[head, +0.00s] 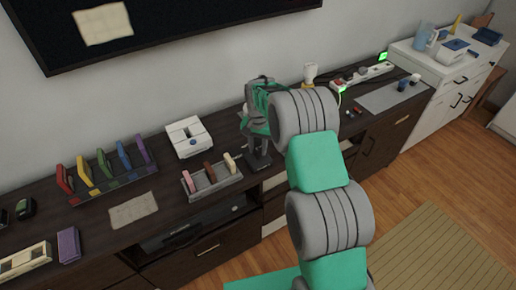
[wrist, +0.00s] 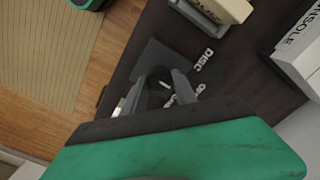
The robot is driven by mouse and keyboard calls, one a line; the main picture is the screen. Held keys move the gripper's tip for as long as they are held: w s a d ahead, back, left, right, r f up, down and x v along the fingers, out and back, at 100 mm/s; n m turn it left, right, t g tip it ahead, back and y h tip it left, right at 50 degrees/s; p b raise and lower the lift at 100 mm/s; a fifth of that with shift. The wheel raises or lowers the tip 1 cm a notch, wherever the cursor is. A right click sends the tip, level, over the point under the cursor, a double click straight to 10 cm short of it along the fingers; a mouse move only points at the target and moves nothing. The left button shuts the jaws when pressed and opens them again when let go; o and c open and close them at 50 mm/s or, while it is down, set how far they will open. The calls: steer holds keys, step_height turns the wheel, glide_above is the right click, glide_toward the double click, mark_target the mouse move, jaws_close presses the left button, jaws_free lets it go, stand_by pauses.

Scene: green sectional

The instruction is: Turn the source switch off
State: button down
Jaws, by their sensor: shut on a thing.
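The source switch (wrist: 165,58) is a dark block on the dark cabinet top in the wrist view. White raised letters reading DISC lie beside it, with a second word partly hidden by my gripper. My gripper (wrist: 158,95) comes down over the block, its fingers around a small dark part of it. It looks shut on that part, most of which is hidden. In the head view, my gripper (head: 258,158) is at the cabinet's front edge, and the dark block shows only in part below it. I cannot tell the lever's position.
Left of my gripper are a grey tray (head: 216,186) with coloured pieces and a white console box (head: 188,137). A rack of coloured cases (head: 75,198) stands farther left.

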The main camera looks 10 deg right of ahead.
mark_target(258, 151)
steer(key=c, duration=1)
jaws_free()
step_height(258, 151, up, 8)
steer(key=shift+f+b, duration=0.1)
steer(key=shift+b, duration=0.45)
